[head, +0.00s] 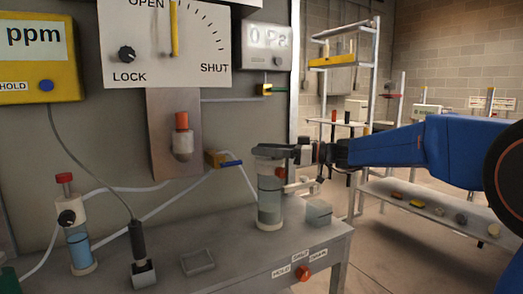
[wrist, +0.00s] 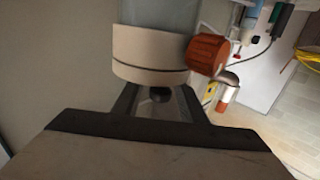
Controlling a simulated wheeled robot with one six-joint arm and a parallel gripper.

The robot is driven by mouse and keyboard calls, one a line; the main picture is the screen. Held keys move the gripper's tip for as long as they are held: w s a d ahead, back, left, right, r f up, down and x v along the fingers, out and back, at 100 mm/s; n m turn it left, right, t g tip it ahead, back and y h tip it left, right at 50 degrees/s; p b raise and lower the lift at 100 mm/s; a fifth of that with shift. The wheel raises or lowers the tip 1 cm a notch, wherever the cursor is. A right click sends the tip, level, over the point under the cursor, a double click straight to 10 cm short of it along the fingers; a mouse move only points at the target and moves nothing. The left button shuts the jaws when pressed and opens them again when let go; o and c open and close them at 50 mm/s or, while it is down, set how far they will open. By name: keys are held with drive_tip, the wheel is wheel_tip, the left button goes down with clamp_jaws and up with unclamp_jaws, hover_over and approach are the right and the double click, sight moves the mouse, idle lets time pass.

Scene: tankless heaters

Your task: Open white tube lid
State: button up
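The white tube (head: 270,195) stands upright on the bench's right part, a grey see-through cylinder with pale collars and an orange side knob (head: 281,173). My gripper (head: 278,152) reaches in from the right at its top, partly hiding the lid. In the wrist view, the pale end collar (wrist: 150,55), which looks like the lid, lies just beyond my gripper (wrist: 158,100). The two dark fingers are apart, with a small dark knob (wrist: 160,95) between them. I cannot tell whether either finger touches the collar. The orange knob (wrist: 207,55) is beside the right finger.
A small grey block (head: 319,212) stands right of the tube. A shallow tray (head: 198,262), a black probe (head: 140,250) and a red-topped blue tube (head: 78,235) are to the left. A panel with an orange-capped fitting (head: 182,140) stands behind. Shelves (head: 430,205) are at right.

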drive_tip(key=shift+w+a, duration=0.1)
drive_tip(key=shift+a, duration=0.45)
clamp_jaws()
